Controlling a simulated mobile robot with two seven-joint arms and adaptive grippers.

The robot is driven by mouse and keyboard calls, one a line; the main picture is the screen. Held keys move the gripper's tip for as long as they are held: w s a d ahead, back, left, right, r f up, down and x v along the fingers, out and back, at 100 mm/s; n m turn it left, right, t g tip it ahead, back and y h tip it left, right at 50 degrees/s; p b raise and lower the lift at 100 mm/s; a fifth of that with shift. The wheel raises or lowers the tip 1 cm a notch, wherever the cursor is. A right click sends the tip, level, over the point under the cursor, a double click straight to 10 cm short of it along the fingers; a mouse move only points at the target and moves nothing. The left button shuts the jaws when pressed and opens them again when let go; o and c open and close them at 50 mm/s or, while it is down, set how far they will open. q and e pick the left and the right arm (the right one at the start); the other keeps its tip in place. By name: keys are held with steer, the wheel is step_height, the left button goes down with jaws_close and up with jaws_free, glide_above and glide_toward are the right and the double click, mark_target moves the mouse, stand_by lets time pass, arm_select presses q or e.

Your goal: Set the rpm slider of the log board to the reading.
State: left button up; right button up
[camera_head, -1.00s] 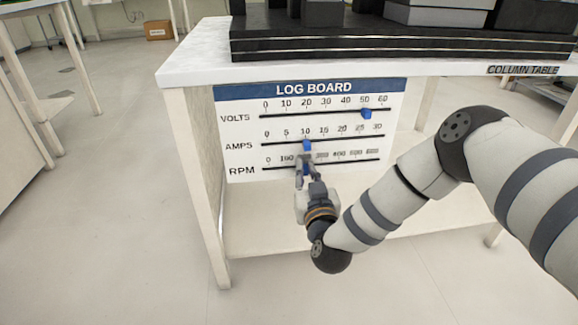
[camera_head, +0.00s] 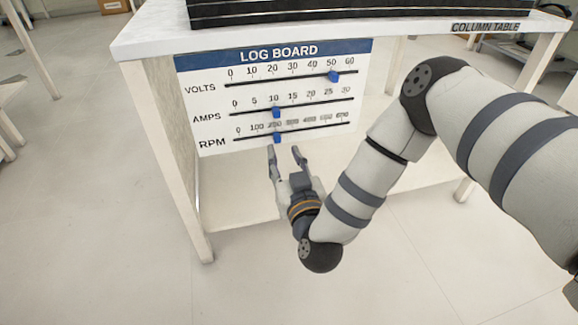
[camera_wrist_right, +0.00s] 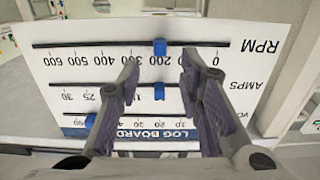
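The log board (camera_head: 214,91) is a white panel with a blue header on the front of the column table. Its rpm slider (camera_head: 277,138) is a blue knob at about 200 on the lowest track. It also shows in the right wrist view (camera_wrist_right: 159,47), upside down, near the 200 mark. The amps slider (camera_head: 276,112) stands at about 10 and the volts slider (camera_head: 334,76) at about 50. My right gripper (camera_head: 285,149) is open and empty, just in front of and below the rpm slider; in the right wrist view its fingers (camera_wrist_right: 159,65) stand apart. My left gripper is not seen.
The column table (camera_head: 150,42) carries a dark stepped block (camera_head: 290,10) on top. A lower shelf (camera_head: 235,201) lies under the board. The floor in front is clear. A cardboard box (camera_head: 113,6) lies far back.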

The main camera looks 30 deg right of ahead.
steer(key=v, duration=0.5)
steer(key=shift+s, duration=0.15)
